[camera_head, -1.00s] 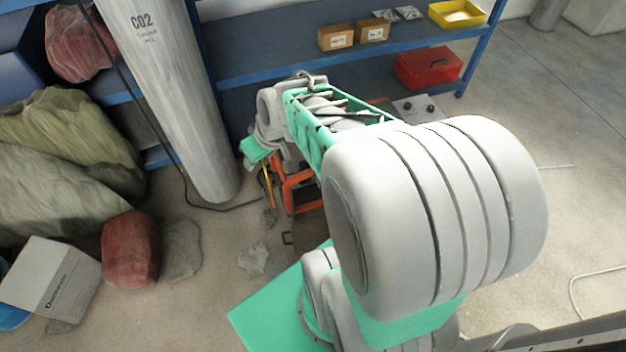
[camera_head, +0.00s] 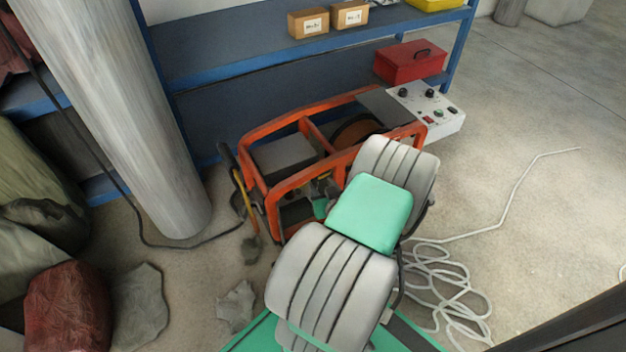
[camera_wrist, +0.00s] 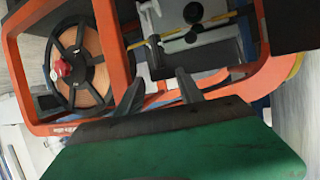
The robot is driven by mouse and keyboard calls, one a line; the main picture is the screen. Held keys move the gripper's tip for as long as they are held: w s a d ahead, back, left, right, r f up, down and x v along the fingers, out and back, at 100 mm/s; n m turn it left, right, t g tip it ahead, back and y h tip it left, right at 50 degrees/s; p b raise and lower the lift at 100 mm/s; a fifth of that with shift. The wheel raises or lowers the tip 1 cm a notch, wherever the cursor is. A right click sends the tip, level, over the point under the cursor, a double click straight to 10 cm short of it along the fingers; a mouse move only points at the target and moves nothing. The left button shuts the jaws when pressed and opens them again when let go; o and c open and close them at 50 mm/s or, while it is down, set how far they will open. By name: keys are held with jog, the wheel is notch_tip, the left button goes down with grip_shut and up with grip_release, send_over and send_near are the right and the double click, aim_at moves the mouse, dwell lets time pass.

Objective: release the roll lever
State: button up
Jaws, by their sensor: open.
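My gripper (camera_wrist: 158,85) is open in the wrist view, its two dark fingers apart with nothing between them. They point toward a wire-feed mechanism (camera_wrist: 195,45) inside an orange-framed machine (camera_wrist: 121,55). That mechanism has dark blocks, round knobs and a thin yellow rod (camera_wrist: 218,43) across it. I cannot tell for sure which part is the roll lever. The fingertips appear just short of the mechanism's lower edge. In the head view the orange machine (camera_head: 285,186) stands on the floor; my arm covers part of it, and the fingers cannot be made out.
A spool (camera_wrist: 80,65) with a red hub sits left of the mechanism in the wrist view. Orange bars surround the opening. A grey cylinder (camera_head: 130,120), a blue shelf (camera_head: 270,60) and a red toolbox (camera_head: 410,62) stand near the machine. Pale cable (camera_head: 445,285) lies on the floor at right.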

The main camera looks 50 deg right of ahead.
aim_at(317, 180)
jog(key=b+x, duration=0.1)
jog(key=x, duration=0.4)
jog(key=shift+w+f+b, duration=0.1)
jog(key=shift+f+b, duration=0.1)
jog(key=shift+b, duration=0.2)
jog(key=shift+w+d, duration=0.25)
jog(key=shift+w, duration=0.2)
jog(key=shift+c, duration=0.3)
grip_shut()
